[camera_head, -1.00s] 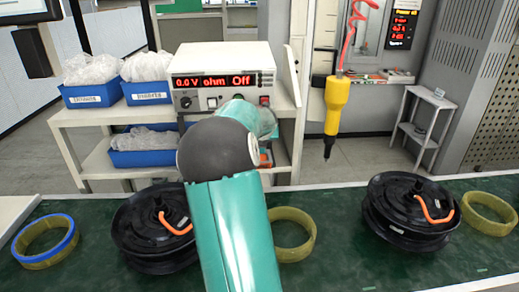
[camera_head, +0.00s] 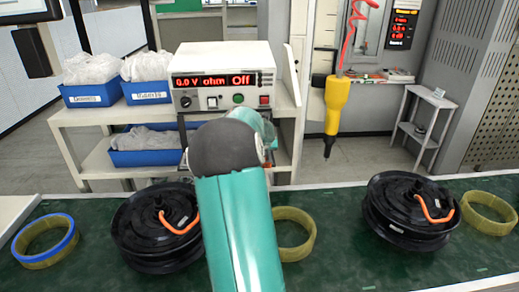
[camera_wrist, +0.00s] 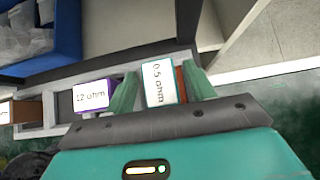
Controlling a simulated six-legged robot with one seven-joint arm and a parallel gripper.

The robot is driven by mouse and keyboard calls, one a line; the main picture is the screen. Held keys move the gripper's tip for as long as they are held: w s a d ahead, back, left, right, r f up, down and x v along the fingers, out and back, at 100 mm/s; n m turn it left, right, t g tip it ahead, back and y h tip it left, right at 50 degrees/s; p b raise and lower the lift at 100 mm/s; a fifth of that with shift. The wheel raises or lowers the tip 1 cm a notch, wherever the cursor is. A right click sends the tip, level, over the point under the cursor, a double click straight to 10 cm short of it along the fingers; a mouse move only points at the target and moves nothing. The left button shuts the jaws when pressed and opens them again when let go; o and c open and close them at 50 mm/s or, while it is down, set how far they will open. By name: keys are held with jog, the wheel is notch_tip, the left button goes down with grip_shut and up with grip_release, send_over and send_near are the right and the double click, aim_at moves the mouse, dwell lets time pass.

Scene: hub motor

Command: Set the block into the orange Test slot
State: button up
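In the wrist view, a white-faced block (camera_wrist: 160,84) with a teal edge and the label "0.5 ohm" stands between the two green fingers of my gripper (camera_wrist: 160,70). Narrow gaps show beside the block, so the fingers look open around it. An orange-red strip (camera_wrist: 181,84) shows between the block and the right finger; whether it is the Test slot I cannot tell. A purple "12 ohm" block (camera_wrist: 92,97) sits in a grey rack (camera_wrist: 53,110) to the left. In the head view my arm hides the gripper and the block.
A meter (camera_head: 222,76) reading "0.0 V ohm Off" stands on a white shelf (camera_head: 75,122) with blue bins (camera_head: 92,98). Black hub motors (camera_head: 150,240) and yellow rings (camera_head: 293,236) lie on the green bench (camera_head: 335,262). A yellow tool (camera_head: 337,105) hangs to the right.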

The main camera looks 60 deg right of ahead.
jog(key=shift+s+a+r, duration=0.1)
jog(key=shift+a+r, duration=0.1)
jog(key=shift+r, duration=0.25)
jog(key=v, duration=1.1)
jog(key=w+a+r+n+t+y, duration=0.1)
jog(key=w+a+n+y, duration=0.15)
jog(key=a+n, duration=0.95)
jog(key=w+a+r+n+t+y, duration=0.1)
jog(key=a+n+y, duration=0.5)
jog(key=a, duration=1.1)
jog(key=s+a+f+n+g, duration=0.1)
jog(key=s+a+n, duration=0.6)
jog(key=a+n, duration=0.4)
jog(key=s+a+n+g+h, duration=0.1)
jog(key=s+a+n, duration=0.6)
jog(key=a+n, duration=0.4)
jog(key=n, duration=0.6)
jog(key=shift+a+f, duration=0.35)
jog(key=shift+a, duration=0.05)
